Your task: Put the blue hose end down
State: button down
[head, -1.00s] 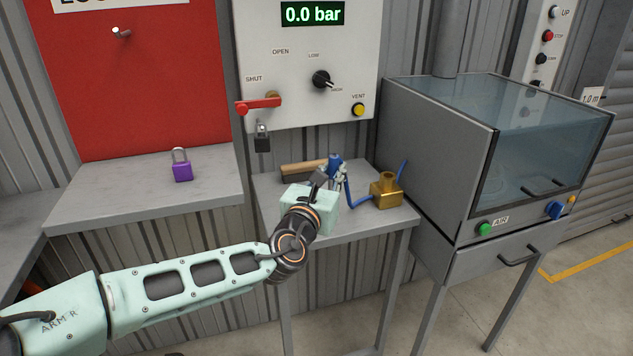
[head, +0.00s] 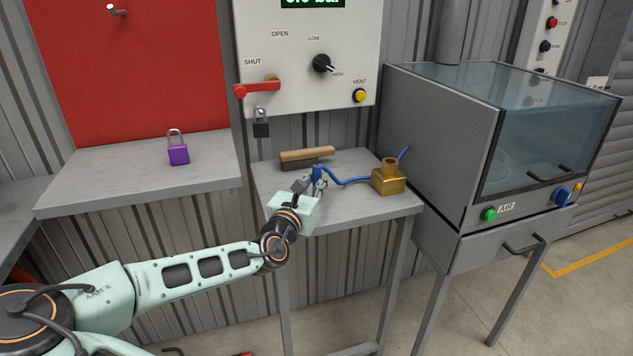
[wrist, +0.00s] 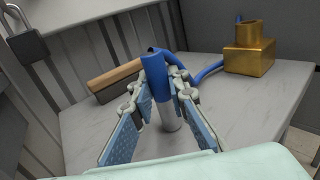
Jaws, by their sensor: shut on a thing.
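The blue hose end (wrist: 157,83) is between the fingers of my gripper (wrist: 160,88) in the wrist view, held upright with a pale grey lower part showing below it. In the head view my gripper (head: 312,184) is over the front left of the small grey table (head: 365,208). The hose end (head: 317,173) shows there as a small blue piece between the fingers. The blue hose (head: 345,181) runs from it right to a brass block (head: 388,178). I cannot tell whether the hose end touches the table top.
A wooden-handled brush (head: 307,155) lies at the back of the table. A grey cabinet with a glass hood (head: 545,125) stands close on the right. A purple padlock (head: 178,153) is on the left shelf. The table's front right is clear.

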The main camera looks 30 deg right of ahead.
jog(key=c, duration=2.3)
grip_release()
jog(key=shift+f, duration=0.15)
jog(key=o, duration=0.4)
jog(key=shift+r, duration=0.2)
jog(key=shift+a, duration=0.2)
jog(key=p+v, duration=0.2)
jog(key=v, duration=0.9)
jog(key=shift+s+a, duration=0.2)
jog(key=shift+s, duration=0.15)
